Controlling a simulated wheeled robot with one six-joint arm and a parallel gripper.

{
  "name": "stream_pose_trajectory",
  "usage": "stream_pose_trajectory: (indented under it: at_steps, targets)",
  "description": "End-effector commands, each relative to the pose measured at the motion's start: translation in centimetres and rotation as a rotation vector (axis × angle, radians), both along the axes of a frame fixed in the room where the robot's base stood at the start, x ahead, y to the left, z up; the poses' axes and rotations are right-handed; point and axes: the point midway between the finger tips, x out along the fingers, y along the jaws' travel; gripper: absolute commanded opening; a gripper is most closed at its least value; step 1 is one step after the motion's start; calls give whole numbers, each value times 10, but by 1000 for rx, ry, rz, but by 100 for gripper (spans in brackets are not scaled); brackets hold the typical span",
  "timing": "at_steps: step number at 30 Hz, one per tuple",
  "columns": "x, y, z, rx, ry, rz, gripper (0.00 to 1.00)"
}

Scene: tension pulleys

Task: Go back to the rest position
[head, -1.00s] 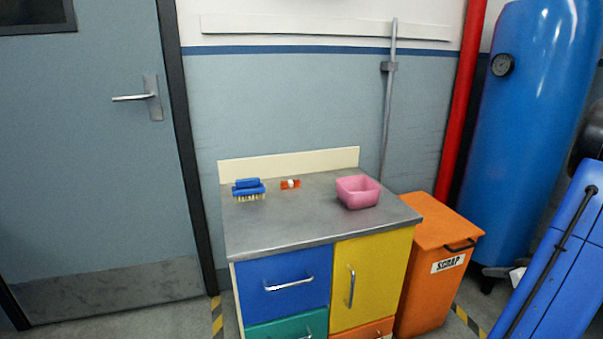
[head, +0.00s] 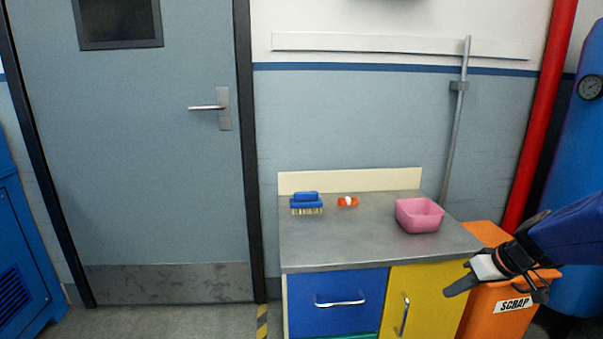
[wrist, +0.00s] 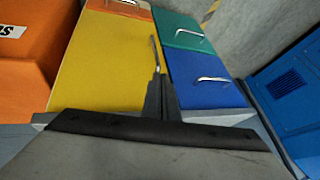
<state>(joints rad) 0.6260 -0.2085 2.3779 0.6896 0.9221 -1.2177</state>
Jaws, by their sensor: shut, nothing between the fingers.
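My gripper (head: 450,291) is at the right of the head view, held out in front of the yellow door (head: 435,305) and the scrap bin. Its dark fingers are together with nothing between them. In the wrist view my gripper (wrist: 160,88) shows as a dark narrow shape over the cabinet front, by the yellow door's handle (wrist: 156,52) in the picture. I cannot tell whether it touches the cabinet; it looks apart from it in the head view.
The grey worktop (head: 350,240) carries a blue brush (head: 306,203), a small orange-and-white item (head: 348,201) and a pink bowl (head: 418,215). The orange scrap bin (head: 490,315) stands right of the cabinet. A blue machine (head: 20,250) is at far left. Floor before the door is clear.

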Motion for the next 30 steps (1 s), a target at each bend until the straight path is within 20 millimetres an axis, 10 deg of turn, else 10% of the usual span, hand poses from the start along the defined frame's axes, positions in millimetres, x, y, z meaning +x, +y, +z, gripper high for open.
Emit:
stream_pose_trajectory:
  at_steps: [15,30]
  targets:
    - [-104,112,32,-159,126,-70,0]
    - [-171,127,43,-255,64,-218,0]
